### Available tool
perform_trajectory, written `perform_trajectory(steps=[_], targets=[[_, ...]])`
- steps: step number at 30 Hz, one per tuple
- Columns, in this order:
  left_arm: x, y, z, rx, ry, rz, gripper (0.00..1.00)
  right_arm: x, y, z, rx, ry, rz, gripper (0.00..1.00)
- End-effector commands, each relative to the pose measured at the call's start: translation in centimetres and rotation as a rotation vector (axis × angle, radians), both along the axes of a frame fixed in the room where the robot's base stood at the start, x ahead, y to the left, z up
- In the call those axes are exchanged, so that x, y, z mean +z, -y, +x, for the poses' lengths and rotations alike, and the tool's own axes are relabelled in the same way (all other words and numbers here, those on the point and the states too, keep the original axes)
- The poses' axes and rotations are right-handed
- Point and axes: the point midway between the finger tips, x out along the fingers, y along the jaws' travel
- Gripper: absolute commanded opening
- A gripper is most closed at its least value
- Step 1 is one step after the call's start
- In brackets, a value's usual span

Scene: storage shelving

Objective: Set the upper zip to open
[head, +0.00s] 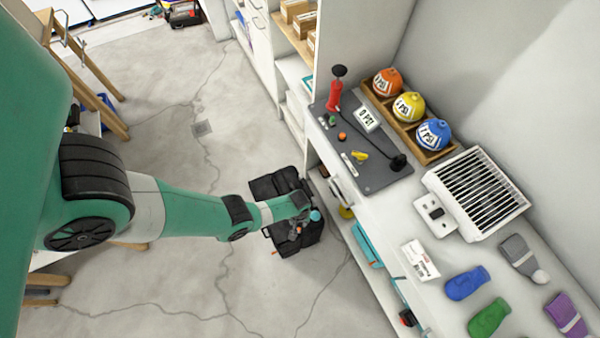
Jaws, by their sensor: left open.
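My left arm reaches in from the left, and its wrist ends over a dark, black shape beside the shelving. My left gripper (298,226) is at the wrist's end and is open. Its fingertips are small and hard to separate from the black parts around them. I cannot tell whether those black parts are a bag or belong to the gripper. No zip can be made out clearly, and the arm hides part of this area. My right gripper is not in view.
The white counter holds a grey board (376,176) with a red pump (334,97), a wooden tray (437,155) of coloured balls, a white vented heater (476,194) and several mittens. Shelves below hold a teal box (367,245). The cracked floor (180,290) is mostly clear.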

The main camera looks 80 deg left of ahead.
Motion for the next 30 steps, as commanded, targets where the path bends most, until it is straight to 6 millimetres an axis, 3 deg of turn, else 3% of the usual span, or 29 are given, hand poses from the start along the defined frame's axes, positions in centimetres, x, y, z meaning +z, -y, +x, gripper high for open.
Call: perform_trajectory(steps=[8,19,24,30], targets=[[-3.2,0.0,0.0,-0.001,0.000,0.000,0.45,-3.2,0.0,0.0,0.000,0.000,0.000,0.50],[-10.4,0.0,0.1,-0.001,0.001,0.000,0.45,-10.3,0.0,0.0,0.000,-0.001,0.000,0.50],[-11.8,0.0,0.1,-0.001,0.001,0.001,0.45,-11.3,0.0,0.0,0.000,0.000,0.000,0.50],[-11.6,0.0,0.1,-0.001,0.001,0.001,0.45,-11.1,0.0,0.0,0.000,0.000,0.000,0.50]])
